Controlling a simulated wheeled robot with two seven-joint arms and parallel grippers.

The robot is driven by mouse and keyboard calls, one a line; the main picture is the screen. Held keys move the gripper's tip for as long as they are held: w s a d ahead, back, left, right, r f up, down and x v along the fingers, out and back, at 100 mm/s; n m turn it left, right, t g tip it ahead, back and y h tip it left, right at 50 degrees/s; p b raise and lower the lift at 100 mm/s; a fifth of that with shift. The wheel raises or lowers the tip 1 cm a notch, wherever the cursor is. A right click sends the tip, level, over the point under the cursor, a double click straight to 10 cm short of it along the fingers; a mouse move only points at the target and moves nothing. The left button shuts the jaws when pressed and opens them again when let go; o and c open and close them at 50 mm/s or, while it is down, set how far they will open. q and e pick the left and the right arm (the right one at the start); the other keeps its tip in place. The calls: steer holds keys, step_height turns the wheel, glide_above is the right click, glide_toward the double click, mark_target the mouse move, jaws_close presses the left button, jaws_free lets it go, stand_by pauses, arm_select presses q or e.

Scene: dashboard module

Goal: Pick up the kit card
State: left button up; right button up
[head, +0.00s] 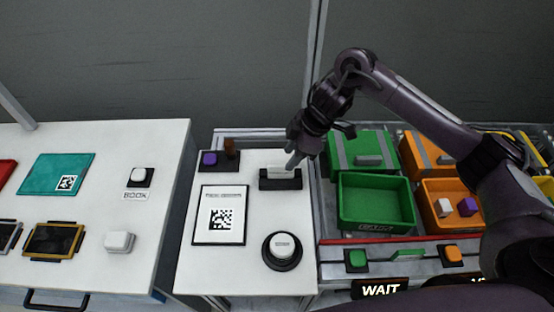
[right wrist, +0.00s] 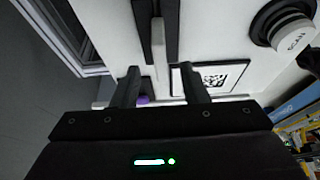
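A white card, which I take as the kit card (head: 278,169), stands upright in a black slotted holder (head: 281,184) on the white table. My right gripper (head: 291,163) is right at the holder, reaching down from above. In the right wrist view its two dark fingers (right wrist: 160,76) are apart, and the thin white edge of the card (right wrist: 158,45) shows between them, with gaps at both sides. No contact shows. The card's lower part is hidden in the holder. My left gripper is not in view.
A framed QR sheet (head: 220,215) and a round button (head: 282,250) lie in front of the holder. A small dark block with a purple piece (head: 209,159) is left of it. Green (head: 375,225) and orange (head: 425,215) bins stand at right.

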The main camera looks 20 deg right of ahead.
mark_target(284, 164)
steer(key=shift+s+x, duration=0.25)
steer(key=shift+x, duration=0.8)
steer(key=x, duration=0.5)
steer(key=shift+w+a+r+p, duration=0.1)
steer(key=shift+w+p, duration=0.15)
steer(key=shift+p, duration=0.05)
jaws_close()
